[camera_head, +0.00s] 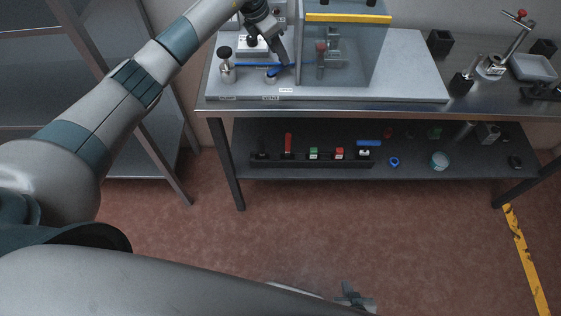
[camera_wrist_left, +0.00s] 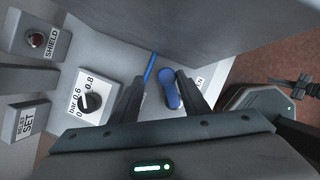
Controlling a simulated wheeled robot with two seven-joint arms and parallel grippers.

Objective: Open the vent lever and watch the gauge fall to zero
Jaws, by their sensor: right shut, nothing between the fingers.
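The blue vent lever (camera_wrist_left: 170,88) stands between the fingers of my left gripper (camera_wrist_left: 160,95) in the left wrist view, nearer the right finger. The fingers are apart, with a gap on the lever's left side. In the head view my left gripper (camera_head: 280,64) reaches down to the blue lever (camera_head: 272,72) on the bench plate, partly covering it. The gauge (camera_wrist_left: 90,101) has a white face marked in bar and a dark pointer; its exact reading is unclear. My right gripper (camera_head: 354,299) is low at the bottom of the head view, away from the bench, shut and empty.
A clear shield box with a yellow top edge (camera_head: 348,18) stands right beside the lever. A SHIELD lamp (camera_wrist_left: 35,39) and SET button (camera_wrist_left: 27,119) flank the gauge. The lower shelf (camera_head: 300,172) holds several small parts.

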